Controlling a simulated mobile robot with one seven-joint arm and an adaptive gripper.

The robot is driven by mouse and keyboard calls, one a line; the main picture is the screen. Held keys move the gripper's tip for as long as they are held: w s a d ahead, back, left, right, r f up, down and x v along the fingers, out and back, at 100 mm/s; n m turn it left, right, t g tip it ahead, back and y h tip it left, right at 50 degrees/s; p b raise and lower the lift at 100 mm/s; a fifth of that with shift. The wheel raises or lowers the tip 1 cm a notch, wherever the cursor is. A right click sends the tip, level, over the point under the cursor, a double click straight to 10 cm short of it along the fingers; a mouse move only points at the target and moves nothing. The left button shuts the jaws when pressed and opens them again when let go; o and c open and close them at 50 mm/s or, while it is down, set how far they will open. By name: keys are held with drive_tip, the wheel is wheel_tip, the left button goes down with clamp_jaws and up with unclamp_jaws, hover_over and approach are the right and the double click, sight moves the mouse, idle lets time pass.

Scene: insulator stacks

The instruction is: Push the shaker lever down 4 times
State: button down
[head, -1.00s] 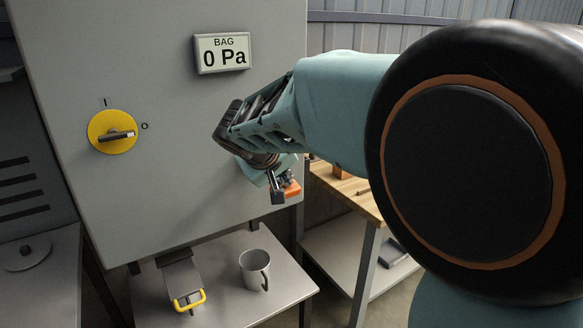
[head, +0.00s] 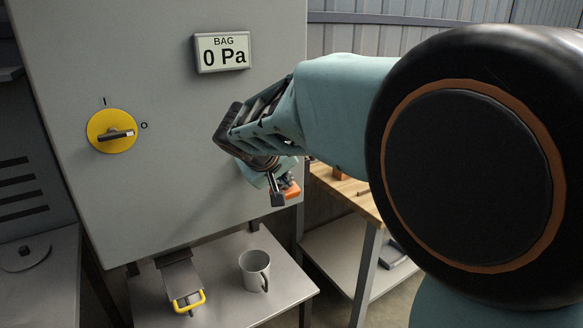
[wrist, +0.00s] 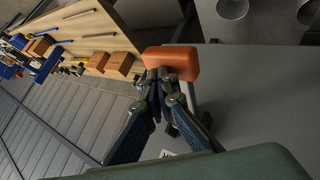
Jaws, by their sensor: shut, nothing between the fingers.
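The shaker lever shows an orange grip (head: 291,190) at the lower right edge of the grey cabinet in the head view. The same orange grip (wrist: 172,61) is in the upper middle of the wrist view. My gripper (head: 278,198) is shut and empty, pointing downward beside the orange grip. In the wrist view the closed fingertips (wrist: 160,76) lie right at the near side of the grip and overlap it. I cannot tell whether they touch it. The lever's arm and pivot are mostly hidden by my gripper.
The grey cabinet (head: 190,180) carries a BAG display (head: 222,53) reading 0 Pa and a yellow rotary switch (head: 112,131). Below, a shelf (head: 225,290) holds a grey mug (head: 255,270) and a tray with a yellow handle (head: 189,302). A wooden bench (head: 345,187) stands at right.

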drive_tip(key=shift+r+p, duration=1.8)
drive_tip(key=shift+r, duration=1.2)
drive_tip(key=shift+w, duration=0.1)
wheel_tip(320, 180, up, 5)
drive_tip(key=p, duration=0.3)
